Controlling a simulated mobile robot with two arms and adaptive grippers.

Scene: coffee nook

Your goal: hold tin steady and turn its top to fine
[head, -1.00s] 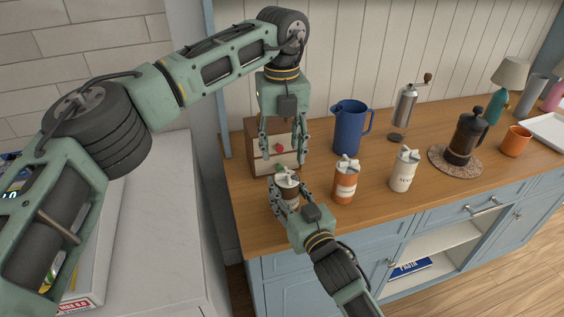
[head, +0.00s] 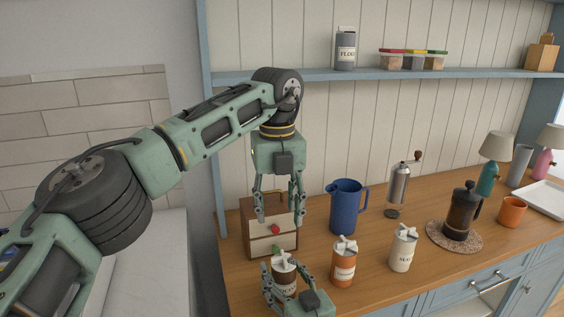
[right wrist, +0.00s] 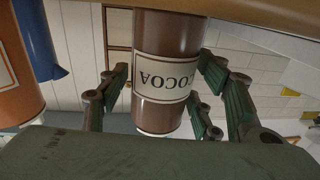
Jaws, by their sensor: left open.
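A brown cocoa tin (head: 285,284) with a white cross-shaped top (head: 284,262) stands upright near the counter's left front.
A small wooden drawer box (head: 258,243) stands just behind the tin. An orange tin (head: 344,262) and a cream tin (head: 402,248) stand to the right. A blue jug (head: 345,208), grinder (head: 398,187) and coffee press (head: 460,212) are behind and right. A shelf (head: 300,76) runs above.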

